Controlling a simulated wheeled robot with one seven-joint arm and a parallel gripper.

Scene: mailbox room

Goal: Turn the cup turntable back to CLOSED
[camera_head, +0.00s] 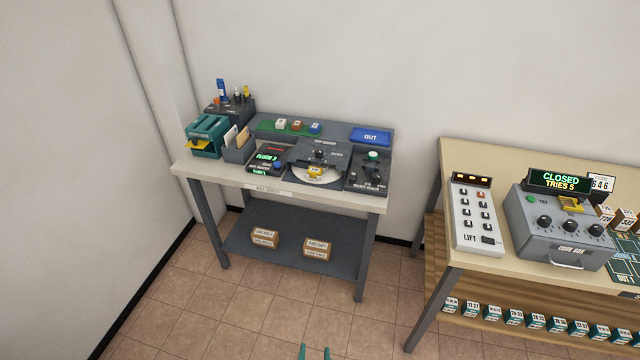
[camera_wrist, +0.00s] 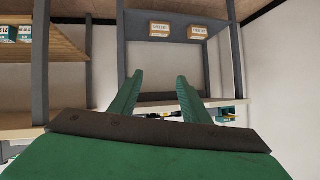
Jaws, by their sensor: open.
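The cup turntable appears to be the pale round disc (camera_head: 300,177) set in the dark unit on the far grey-legged bench. A small yellow piece (camera_head: 315,172) sits at the disc. Small lettering is on the dark unit (camera_head: 320,155) behind it, but it is too small to read.
The bench (camera_head: 330,195) also holds a teal machine (camera_head: 207,137), a black panel with green display (camera_head: 268,160), a knob panel (camera_head: 370,172) and a blue OUT tray (camera_head: 371,137). A second table at right bears a grey box (camera_head: 563,235) under a "CLOSED TRIES 5" display (camera_head: 560,182). Tiled floor between is clear.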

